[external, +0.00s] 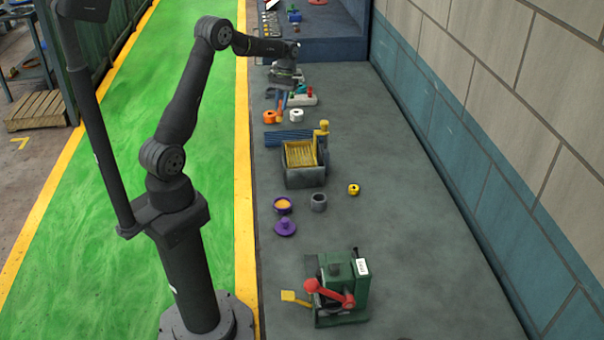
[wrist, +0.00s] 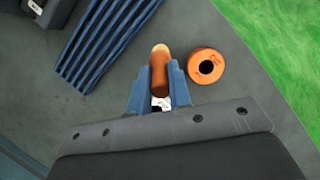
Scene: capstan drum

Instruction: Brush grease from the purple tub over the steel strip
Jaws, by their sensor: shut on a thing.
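The purple tub (external: 283,211) stands open on the bench with orange grease inside. Its purple lid (external: 285,228) lies just in front of it. My gripper (external: 281,104) is low over the bench beyond the yellow-ribbed box, far from the tub. In the wrist view my gripper (wrist: 160,85) has its blue fingers shut on an orange-brown handle (wrist: 159,72) with a pale rounded end, which looks like the brush. Its bristles cannot be made out. I cannot pick out the steel strip with certainty.
An orange ring (wrist: 206,66) lies close beside the held handle; a white ring (external: 296,114) is nearby. Blue ribbed stock (external: 287,138) and a grey box (external: 304,179) stand between gripper and tub. A grey cup (external: 319,202) and green machine (external: 343,285) are nearer. The right bench side is clear.

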